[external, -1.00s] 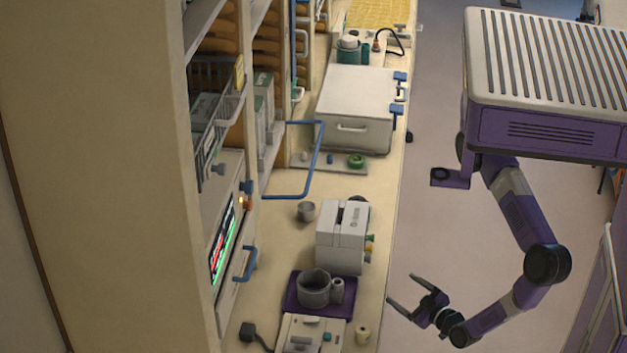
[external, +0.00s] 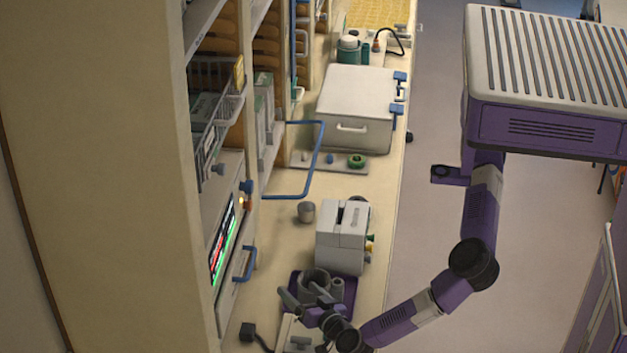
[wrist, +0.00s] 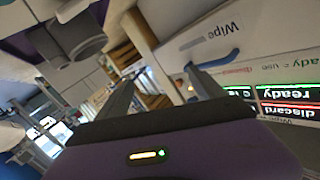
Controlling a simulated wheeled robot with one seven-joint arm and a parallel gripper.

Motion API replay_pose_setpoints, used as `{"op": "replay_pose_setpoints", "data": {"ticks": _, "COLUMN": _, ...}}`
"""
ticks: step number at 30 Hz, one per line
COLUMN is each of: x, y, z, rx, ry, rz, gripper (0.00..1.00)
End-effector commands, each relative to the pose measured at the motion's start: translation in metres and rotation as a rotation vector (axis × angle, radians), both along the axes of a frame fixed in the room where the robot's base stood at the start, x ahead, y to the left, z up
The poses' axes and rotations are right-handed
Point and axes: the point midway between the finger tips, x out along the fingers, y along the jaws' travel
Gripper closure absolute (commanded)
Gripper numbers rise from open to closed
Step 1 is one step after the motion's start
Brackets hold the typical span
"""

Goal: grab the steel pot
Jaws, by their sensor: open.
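A grey steel pot (external: 316,278) stands on a dark purple tray (external: 350,290) on the counter, with a small grey cup (external: 338,284) beside it. My gripper (external: 303,295) is open and empty. In the external view it overlaps the pot's near left side and hides its lower part; I cannot tell whether it touches. In the wrist view the pot (wrist: 65,42) shows at the upper left, tilted in the picture. My open fingers (wrist: 159,80) have no object between them, and the pot is to their left.
A white-grey device (external: 340,240) stands just behind the tray. A smaller metal cup (external: 306,211) is farther back. A pale device (external: 298,335) lies partly under my arm at the front. A cabinet with a lit screen (external: 224,245) borders the left.

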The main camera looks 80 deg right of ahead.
Motion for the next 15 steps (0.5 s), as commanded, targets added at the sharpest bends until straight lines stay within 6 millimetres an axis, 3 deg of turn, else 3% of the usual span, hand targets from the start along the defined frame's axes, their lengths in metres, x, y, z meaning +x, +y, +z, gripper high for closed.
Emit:
{"op": "replay_pose_setpoints", "data": {"ticks": 1, "x": 0.022, "y": -0.002, "z": 0.003, "rx": 0.061, "ry": -0.04, "rz": -0.002, "gripper": 0.22}}
{"op": "replay_pose_setpoints", "data": {"ticks": 5, "x": 0.052, "y": -0.027, "z": -0.001, "rx": 0.112, "ry": -0.05, "rz": -0.041, "gripper": 0.22}}
{"op": "replay_pose_setpoints", "data": {"ticks": 11, "x": 0.084, "y": -0.092, "z": -0.019, "rx": 0.124, "ry": -0.008, "rz": -0.147, "gripper": 0.22}}
{"op": "replay_pose_setpoints", "data": {"ticks": 15, "x": 0.099, "y": -0.147, "z": -0.036, "rx": 0.124, "ry": 0.041, "rz": -0.236, "gripper": 0.22}}
